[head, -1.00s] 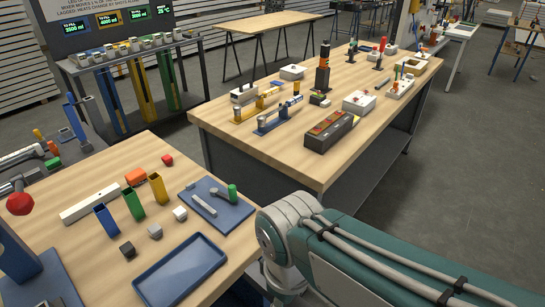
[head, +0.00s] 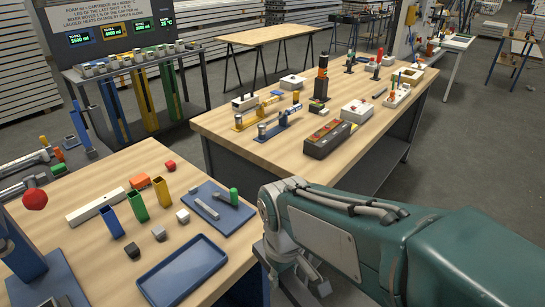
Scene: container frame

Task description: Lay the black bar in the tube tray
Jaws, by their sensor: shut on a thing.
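My arm comes in from the right, and its forearm bends down past the near table's right edge. My gripper itself does not show; the lower end of the arm runs off the bottom of the head view. A short dark rod (head: 380,93) lies on the far table, but I cannot tell if it is the black bar. An empty blue tray (head: 183,271) lies at the near table's front edge. A second blue tray (head: 240,213) behind it holds a grey bar-shaped piece (head: 205,208) and a green-capped piece (head: 234,196). I cannot tell which is the tube tray.
Blue (head: 112,222), green (head: 138,206) and yellow (head: 164,192) open square tubes stand on the near table, beside a long white block (head: 96,206) and small cubes. The far table carries a black-and-red box (head: 328,138) and several devices. A floor gap separates the tables.

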